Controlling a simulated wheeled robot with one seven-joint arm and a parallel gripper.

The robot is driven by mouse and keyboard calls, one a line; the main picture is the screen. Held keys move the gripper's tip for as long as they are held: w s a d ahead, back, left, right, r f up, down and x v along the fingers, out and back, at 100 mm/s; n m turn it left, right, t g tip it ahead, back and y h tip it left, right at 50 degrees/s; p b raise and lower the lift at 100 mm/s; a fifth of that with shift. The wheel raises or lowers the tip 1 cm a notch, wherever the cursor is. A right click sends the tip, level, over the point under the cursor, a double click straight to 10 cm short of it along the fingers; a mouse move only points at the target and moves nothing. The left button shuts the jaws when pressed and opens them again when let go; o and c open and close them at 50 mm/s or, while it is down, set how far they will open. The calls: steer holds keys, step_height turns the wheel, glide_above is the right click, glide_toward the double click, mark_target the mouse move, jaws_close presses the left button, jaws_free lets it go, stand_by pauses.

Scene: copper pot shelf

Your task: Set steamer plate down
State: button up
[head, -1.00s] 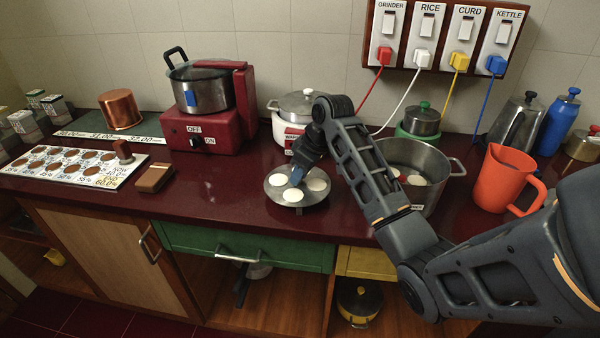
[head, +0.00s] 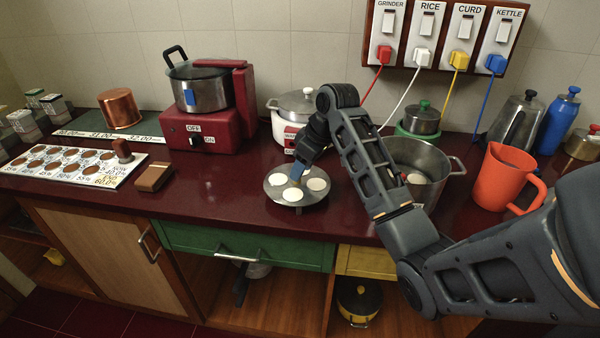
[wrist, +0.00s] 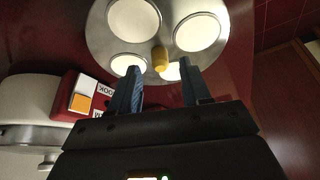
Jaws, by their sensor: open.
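The steamer plate (head: 283,203) is a round metal plate with several white cakes in its hollows. It rests level on the dark red counter, near its front edge. It also shows in the wrist view (wrist: 158,34), with a short tan knob (wrist: 160,59) at its middle. My gripper (head: 297,176) is above the plate, pointing down at its centre. In the wrist view my gripper (wrist: 161,80) has its two blue fingers apart, one on each side of the knob's line, with nothing held between them.
A steel pot (head: 430,178) stands open behind my arm at the right, with an orange jug (head: 503,180) beyond it. A white and red cooker (head: 284,133) stands close behind the plate. A brown block (head: 153,177) lies to the left; the counter between is clear.

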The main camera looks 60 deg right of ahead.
steer(key=p+v, duration=0.1)
steer(key=v, duration=0.8)
steer(key=shift+r+p, duration=0.35)
steer(key=shift+s, duration=0.1)
